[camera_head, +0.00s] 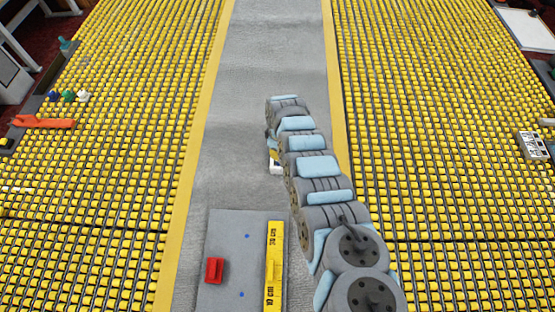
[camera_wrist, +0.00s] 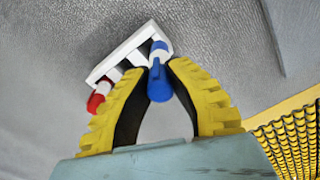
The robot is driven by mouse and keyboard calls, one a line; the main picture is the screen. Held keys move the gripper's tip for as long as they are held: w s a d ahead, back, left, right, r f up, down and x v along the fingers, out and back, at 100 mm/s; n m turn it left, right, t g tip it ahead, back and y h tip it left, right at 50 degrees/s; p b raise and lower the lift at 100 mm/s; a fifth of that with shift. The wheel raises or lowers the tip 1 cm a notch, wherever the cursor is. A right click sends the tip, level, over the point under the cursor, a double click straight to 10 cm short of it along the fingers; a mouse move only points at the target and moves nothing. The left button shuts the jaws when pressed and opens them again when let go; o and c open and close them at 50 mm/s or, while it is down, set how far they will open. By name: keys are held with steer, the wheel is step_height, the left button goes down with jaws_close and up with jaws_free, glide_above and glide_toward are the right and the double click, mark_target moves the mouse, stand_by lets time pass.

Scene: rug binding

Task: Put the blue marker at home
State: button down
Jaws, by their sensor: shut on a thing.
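The blue marker (camera_wrist: 160,88) has a white band and shows in the wrist view between the yellow fingertips of my gripper (camera_wrist: 159,68). My gripper is shut on it. The marker overlaps the right end of a white slotted rack (camera_wrist: 128,49); I cannot tell whether it is seated in the rack or just in front of it. A red marker (camera_wrist: 99,97) is at the rack's left end. In the head view a bit of the white rack (camera_head: 275,168) shows beside my arm, which hides the blue marker and most of my gripper.
A grey board (camera_head: 235,240) with a red block (camera_head: 214,270) and a yellow ruler (camera_head: 274,265) lies in front. Yellow roller beds (camera_head: 120,130) flank the grey strip (camera_head: 275,50). An orange tool (camera_head: 43,122) lies far left. The strip beyond my arm is clear.

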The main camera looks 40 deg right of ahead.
steer(key=f+b, duration=0.1)
steer(key=b, duration=0.1)
steer(key=w+b, duration=0.1)
steer(key=b, duration=0.1)
steer(key=d+f+b, duration=0.1)
steer(key=b, duration=0.1)
steer(key=shift+w+f, duration=0.3)
steer(key=shift+f+b, duration=0.1)
steer(key=shift+b, duration=0.3)
steer(key=shift+w+d+f+b, duration=0.15)
steer(key=shift+f+b, duration=0.75)
steer(key=shift+b, duration=0.45)
steer(key=shift+w+f+b, duration=0.1)
steer(key=shift+f+b, duration=0.75)
steer(key=shift+b, duration=0.45)
steer(key=shift+f, duration=0.2)
steer(key=c, duration=1.1)
jaws_free()
